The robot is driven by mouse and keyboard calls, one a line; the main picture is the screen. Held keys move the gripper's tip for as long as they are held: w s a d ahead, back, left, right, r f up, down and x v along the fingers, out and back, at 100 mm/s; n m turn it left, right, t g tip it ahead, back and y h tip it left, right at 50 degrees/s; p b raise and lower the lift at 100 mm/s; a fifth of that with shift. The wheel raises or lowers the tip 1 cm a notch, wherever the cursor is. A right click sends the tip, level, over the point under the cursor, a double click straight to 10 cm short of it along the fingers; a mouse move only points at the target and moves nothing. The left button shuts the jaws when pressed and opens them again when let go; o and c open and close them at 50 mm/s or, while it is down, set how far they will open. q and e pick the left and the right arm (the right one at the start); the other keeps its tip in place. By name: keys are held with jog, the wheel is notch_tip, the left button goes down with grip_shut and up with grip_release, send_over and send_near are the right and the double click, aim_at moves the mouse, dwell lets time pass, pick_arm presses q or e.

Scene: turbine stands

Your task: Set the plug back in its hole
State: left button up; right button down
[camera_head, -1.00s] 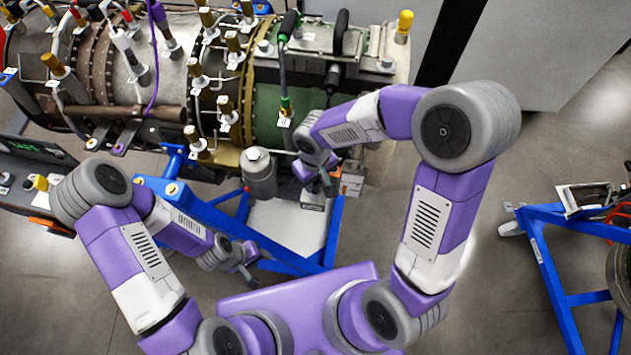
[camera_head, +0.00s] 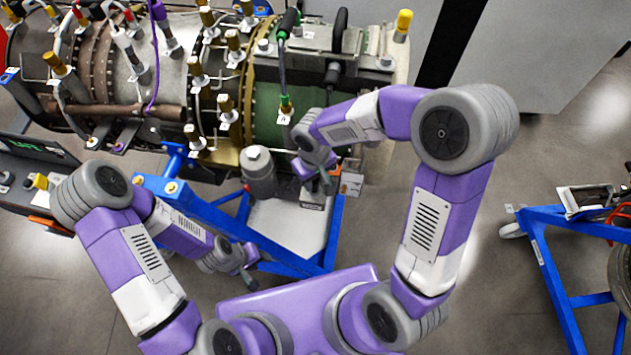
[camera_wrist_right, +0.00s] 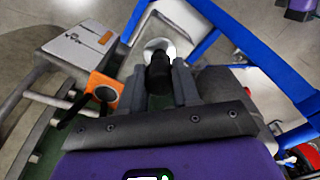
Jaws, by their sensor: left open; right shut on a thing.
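My right gripper (camera_head: 322,183) is at the front of the engine's green section, below its right end. In the right wrist view, the right gripper (camera_wrist_right: 160,88) is shut on a black cylindrical plug (camera_wrist_right: 158,72) between its fingers. A pale round disc (camera_wrist_right: 158,48) shows just beyond the plug; I cannot tell whether it belongs to it. An orange block with a round grey opening (camera_wrist_right: 104,90) lies left of the fingers, apart from the plug. I cannot tell whether this is the plug's hole. My left gripper (camera_head: 246,268) is open and empty, low beside the blue stand.
The engine (camera_head: 180,90) spans the upper left on a blue stand (camera_head: 225,225). A grey canister (camera_head: 259,175) stands just left of my right gripper. A box with an orange label (camera_wrist_right: 80,50) shows in the wrist view. Another blue stand (camera_head: 555,270) is at the right, with open floor between.

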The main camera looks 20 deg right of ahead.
aim_at(315, 185)
notch_tip(315, 185, down, 4)
jog(key=shift+s+r+g, duration=0.1)
jog(key=shift+r+g, duration=0.05)
jog(key=shift+g, duration=0.35)
jog(key=c, duration=1.1)
grip_release()
jog(key=shift+s+d+r, duration=0.1)
jog(key=o, duration=0.3)
jog(key=shift+o, duration=0.4)
jog(key=shift+r, duration=0.15)
pick_arm(q)
jog(key=shift+w+a+f, duration=0.15)
jog(key=shift+w+f, duration=0.2)
jog(key=shift+w, duration=0.25)
